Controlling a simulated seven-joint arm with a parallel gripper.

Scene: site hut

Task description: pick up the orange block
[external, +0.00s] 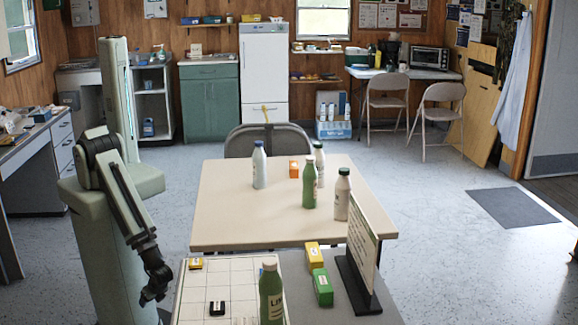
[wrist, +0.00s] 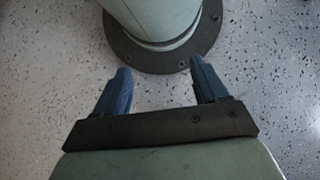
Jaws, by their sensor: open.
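In the external view, an orange block (external: 294,169) stands on the beige table (external: 230,215), toward its far side. It is between a white bottle with a blue cap and a white bottle with a dark cap. My gripper (external: 155,291) hangs low at the left, beside the near table and well away from the orange block. It is open and appears empty. In the wrist view, the two blue fingers of my gripper (wrist: 160,72) are spread apart above speckled floor and my own round base. The orange block is not in the wrist view.
Bottles stand around the block: white (external: 259,168), green (external: 309,187), white (external: 342,197). The near table holds a yellow block (external: 313,255), green block (external: 322,288), green bottle (external: 271,295), black block (external: 217,308) and upright sign (external: 363,250). The beige table's left front is clear.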

